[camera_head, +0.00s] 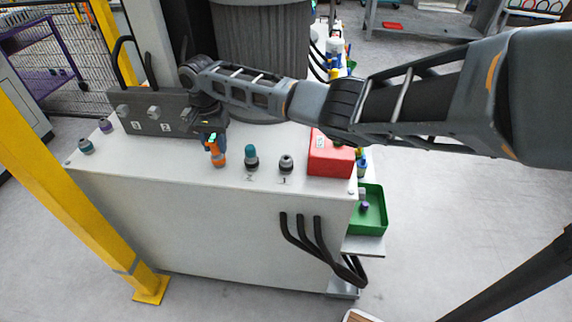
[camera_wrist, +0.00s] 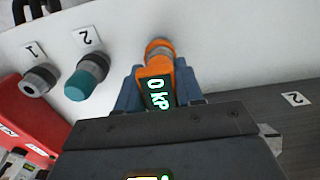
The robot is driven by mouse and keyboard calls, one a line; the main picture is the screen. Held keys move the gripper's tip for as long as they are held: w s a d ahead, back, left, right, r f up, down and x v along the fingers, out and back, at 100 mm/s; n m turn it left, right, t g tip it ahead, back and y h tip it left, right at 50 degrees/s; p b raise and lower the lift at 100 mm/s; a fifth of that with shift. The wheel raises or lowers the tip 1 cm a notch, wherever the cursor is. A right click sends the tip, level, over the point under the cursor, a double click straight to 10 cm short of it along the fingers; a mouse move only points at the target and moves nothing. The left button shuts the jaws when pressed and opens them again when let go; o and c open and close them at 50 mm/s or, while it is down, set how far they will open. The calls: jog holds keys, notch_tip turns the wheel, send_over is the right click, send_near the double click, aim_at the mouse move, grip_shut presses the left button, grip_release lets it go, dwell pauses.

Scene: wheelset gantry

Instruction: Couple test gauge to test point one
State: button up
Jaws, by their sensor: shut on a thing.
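The test gauge (camera_head: 217,156) is orange with a lit display. It shows close up in the wrist view (camera_wrist: 157,72), reading "0 KP" with the rest hidden. My gripper (camera_head: 208,137) is shut on the gauge, over the white cabinet top left of the test points. I cannot tell whether the gauge's lower end touches the top. Test point one (camera_head: 286,163) is a bare grey metal fitting by a "1" label; it also shows in the wrist view (camera_wrist: 38,80). The teal-topped fitting (camera_head: 251,157) by label "2" stands between it and the gauge.
A red box (camera_head: 330,156) stands right of test point one, with a green bin (camera_head: 371,212) below it. A dark block (camera_head: 155,115) with numbered fittings stands behind left. A yellow post (camera_head: 70,190) stands left.

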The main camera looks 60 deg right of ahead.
aim_at(213, 137)
grip_shut()
jog(key=shift+r, duration=0.15)
jog(key=shift+r+p, duration=0.95)
jog(key=shift+p, duration=0.25)
jog(key=shift+r, duration=1.9)
jog(key=s+a+f+n, duration=0.4)
jog(key=a, duration=0.4)
jog(key=s+a+f+n+b, duration=0.1)
jog(key=s+a+f+n, duration=0.3)
jog(key=a, duration=0.5)
jog(key=s+a+f+n, duration=0.5)
jog(key=a+f+n, duration=0.1)
jog(key=a, duration=0.2)
jog(key=shift+a, duration=0.25)
